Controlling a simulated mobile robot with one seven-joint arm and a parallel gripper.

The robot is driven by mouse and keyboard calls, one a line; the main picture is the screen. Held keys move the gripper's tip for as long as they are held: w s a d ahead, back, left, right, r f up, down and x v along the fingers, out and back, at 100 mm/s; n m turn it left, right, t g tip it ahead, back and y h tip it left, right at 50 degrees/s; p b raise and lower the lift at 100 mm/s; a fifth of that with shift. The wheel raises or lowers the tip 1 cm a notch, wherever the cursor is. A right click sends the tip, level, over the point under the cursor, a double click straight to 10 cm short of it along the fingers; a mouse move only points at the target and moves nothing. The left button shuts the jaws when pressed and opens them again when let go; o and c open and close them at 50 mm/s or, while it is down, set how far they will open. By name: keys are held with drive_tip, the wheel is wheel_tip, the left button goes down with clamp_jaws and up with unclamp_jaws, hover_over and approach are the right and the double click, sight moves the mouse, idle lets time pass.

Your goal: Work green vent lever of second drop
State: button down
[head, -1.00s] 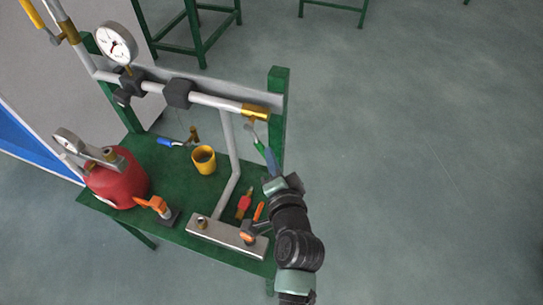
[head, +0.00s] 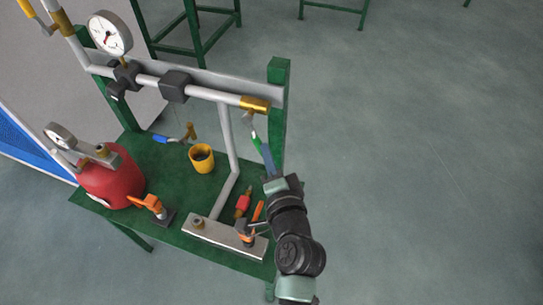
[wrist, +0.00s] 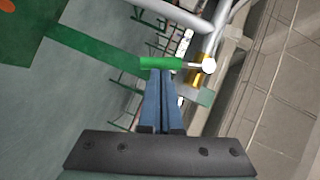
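The green vent lever (head: 254,136) hangs below the brass valve (head: 255,104) at the right end of the upper grey pipe. In the wrist view the green lever handle (wrist: 160,63) lies crosswise at the fingertips, with its pale metal stem running right towards the brass valve (wrist: 195,72). My gripper (head: 262,146) reaches up from the lower right, its blue fingers beside the lever. In the wrist view my gripper (wrist: 160,74) has its two fingers together, with no clear gap. The tips look against or very close to the handle; exact contact cannot be told.
The green bench (head: 160,180) holds a red tank (head: 112,182), a yellow cup (head: 202,158), a grey manifold (head: 212,232) with orange levers and a red-handled part (head: 242,203). A green post (head: 277,110) stands just right of the valve. The floor at right is clear.

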drive_tip(key=a+f+m+t+b, duration=0.1)
drive_tip(key=b, duration=0.2)
drive_tip(key=a+m+t+y+b, duration=0.1)
drive_tip(key=m+b, duration=0.1)
drive_tip(key=b, duration=0.1)
drive_tip(key=shift+w+a+f+b, duration=0.1)
drive_tip(key=shift+w+f+b, duration=0.25)
drive_tip(key=shift+b, duration=0.05)
idle(0.3)
